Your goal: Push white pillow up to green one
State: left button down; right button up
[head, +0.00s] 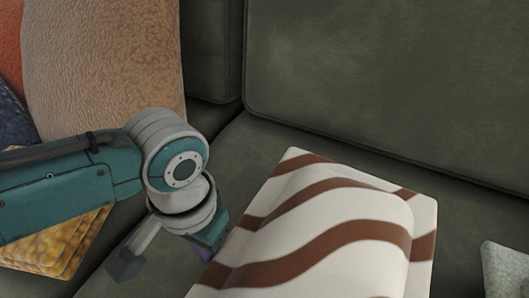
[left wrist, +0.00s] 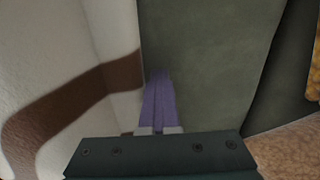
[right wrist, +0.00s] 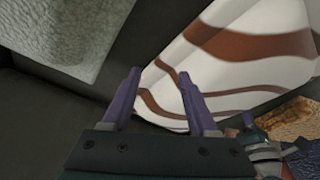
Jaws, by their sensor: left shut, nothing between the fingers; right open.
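The white pillow (head: 350,220) with wavy brown stripes lies on the dark green seat, right of centre in the head view. It also shows in the left wrist view (left wrist: 50,95) and the right wrist view (right wrist: 265,75). A pale green pillow (head: 505,270) is cut off at the right edge, with seat between them; the right wrist view (right wrist: 70,35) shows it top left. My left gripper (head: 212,245) is shut and empty beside the white pillow's left edge; its purple fingers (left wrist: 158,100) look very close, contact unclear. My right gripper (right wrist: 160,74) is open and empty.
A tan pillow (head: 100,65), a yellow one (head: 60,245), and orange and blue ones crowd the left side. The sofa backrest (head: 390,80) runs along the back. Bare seat (head: 465,235) lies between the white and pale green pillows.

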aim_at(233, 260)
pick_arm(q)
jog(key=shift+s+d, duration=0.25)
jog(key=shift+d, duration=0.5)
jog(key=shift+s+d, duration=0.3)
jog(key=shift+d, duration=0.45)
jog(key=shift+s+d, duration=0.25)
jog(key=shift+d, duration=0.5)
jog(key=shift+a, duration=0.1)
jog(key=shift+w+a+p, duration=0.2)
jog(key=shift+w+a, duration=0.05)
jog(key=shift+a, duration=0.45)
jog(key=shift+w+a+p, duration=0.15)
jog(key=shift+w+a, duration=0.1)
jog(key=shift+a, duration=0.4)
jog(key=shift+w+a+p, duration=0.2)
jog(key=shift+w+a, duration=0.05)
jog(key=shift+a, duration=0.45)
jog(key=shift+r, duration=0.1)
notch_tip(233, 260, up, 14)
jog(key=p, duration=1.4)
jog(key=shift+p, duration=0.35)
